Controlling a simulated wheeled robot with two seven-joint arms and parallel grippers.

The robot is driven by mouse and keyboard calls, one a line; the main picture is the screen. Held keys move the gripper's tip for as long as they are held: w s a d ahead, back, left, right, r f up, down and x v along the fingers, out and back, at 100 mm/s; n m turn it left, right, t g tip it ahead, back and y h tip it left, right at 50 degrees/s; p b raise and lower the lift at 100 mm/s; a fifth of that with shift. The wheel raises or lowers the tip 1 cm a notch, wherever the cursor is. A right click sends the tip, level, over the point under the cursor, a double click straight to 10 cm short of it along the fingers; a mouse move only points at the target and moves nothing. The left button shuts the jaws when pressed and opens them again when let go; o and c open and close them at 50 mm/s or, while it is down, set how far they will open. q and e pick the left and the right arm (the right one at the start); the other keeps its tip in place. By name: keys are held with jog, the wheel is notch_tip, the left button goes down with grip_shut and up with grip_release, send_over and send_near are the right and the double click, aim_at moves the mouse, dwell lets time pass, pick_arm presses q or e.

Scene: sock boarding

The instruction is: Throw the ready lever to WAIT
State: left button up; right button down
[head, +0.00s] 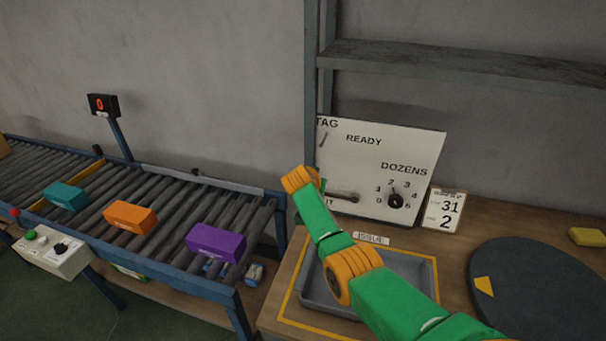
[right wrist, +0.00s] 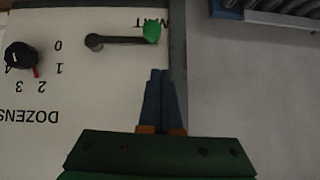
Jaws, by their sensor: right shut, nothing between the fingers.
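The ready lever (head: 343,196) is a dark bar on the white panel (head: 395,150), lying nearly level. In the right wrist view the lever (right wrist: 118,40) runs from its dark pivot to a green knob (right wrist: 152,33). The knob is close beside the WAIT lettering (right wrist: 155,20), which appears upside down there. My right gripper (right wrist: 160,74) is shut and empty, its fingertips a short gap from the knob, on the side away from the WAIT lettering. In the head view my right arm hides its fingers and part of the lever's left end. My left gripper is out of view.
The dozens knob (head: 395,200) is right of the lever, with a card (head: 444,210) beside the panel. A grey tray (head: 405,265) lies below my arm; a dark round disc (head: 540,290) is at right. A roller conveyor (head: 165,222) carries coloured boxes at left.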

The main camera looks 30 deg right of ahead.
jog(key=a+v, duration=0.1)
jog(key=v, duration=0.9)
jog(key=shift+w+f+b, duration=0.25)
jog(key=shift+w+b, duration=0.15)
jog(key=shift+f, duration=0.1)
